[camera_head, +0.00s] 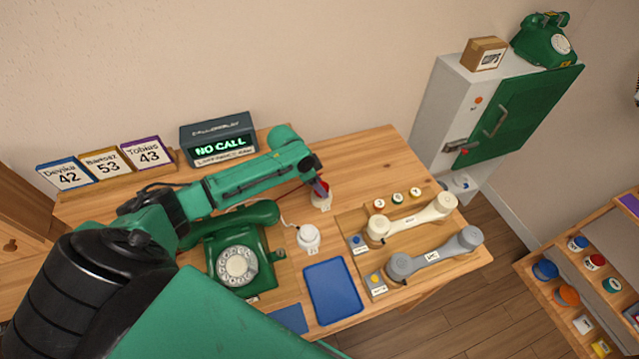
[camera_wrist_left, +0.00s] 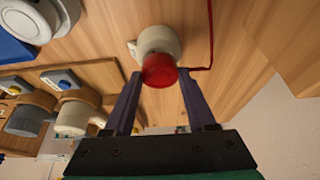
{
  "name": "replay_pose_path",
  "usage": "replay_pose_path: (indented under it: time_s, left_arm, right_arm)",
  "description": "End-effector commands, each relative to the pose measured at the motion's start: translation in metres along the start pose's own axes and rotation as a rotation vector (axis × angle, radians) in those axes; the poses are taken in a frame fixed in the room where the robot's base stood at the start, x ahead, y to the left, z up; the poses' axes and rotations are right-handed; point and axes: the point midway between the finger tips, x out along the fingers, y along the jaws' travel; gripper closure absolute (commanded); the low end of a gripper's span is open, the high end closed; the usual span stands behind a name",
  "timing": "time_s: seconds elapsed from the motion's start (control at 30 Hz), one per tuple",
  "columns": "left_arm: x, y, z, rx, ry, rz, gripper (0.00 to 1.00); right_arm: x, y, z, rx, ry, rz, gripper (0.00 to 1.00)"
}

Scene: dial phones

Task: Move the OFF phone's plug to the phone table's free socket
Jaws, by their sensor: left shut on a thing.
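My left gripper (camera_head: 319,188) reaches over the table, pointing down. In the left wrist view its two fingers (camera_wrist_left: 159,85) are shut on a red plug (camera_wrist_left: 159,71). The plug is at a cream socket (camera_wrist_left: 157,41), and a red cord runs off to the right. Whether the plug is fully seated I cannot tell. The cream socket shows below the gripper in the head view (camera_head: 322,204). A white round socket or plug (camera_head: 308,238) stands nearer, with a cord on its far side. A green dial phone (camera_head: 238,262) sits left of it. No OFF label is readable. My right gripper is not in view.
Cream (camera_head: 412,217) and grey (camera_head: 435,252) handsets lie on the right. A blue tray (camera_head: 333,290) lies in front. A NO CALL display (camera_head: 218,141) and number cards (camera_head: 105,162) stand behind. A white cabinet (camera_head: 449,103) carries another green phone (camera_head: 545,40). The table's far right is clear.

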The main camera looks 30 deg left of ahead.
Motion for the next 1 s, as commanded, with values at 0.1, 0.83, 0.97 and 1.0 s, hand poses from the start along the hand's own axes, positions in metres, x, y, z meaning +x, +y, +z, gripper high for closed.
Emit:
replay_pose_path:
  time_s: [0.1,0.83,0.97,1.0]
  left_arm:
    - [0.0,0.0,0.0,0.0,0.0,0.0,0.88]
    - [0.011,0.0,0.004,0.0,0.001,0.0,0.88]
    - [0.011,0.0,0.004,0.0,0.001,0.0,0.09]
    - [0.011,0.0,0.004,0.0,0.0,0.0,0.09]
  right_arm:
    - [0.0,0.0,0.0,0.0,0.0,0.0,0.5]
    - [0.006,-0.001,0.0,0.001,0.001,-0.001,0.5]
    - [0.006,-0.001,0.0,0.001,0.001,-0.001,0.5]
    - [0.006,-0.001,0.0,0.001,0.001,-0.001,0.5]
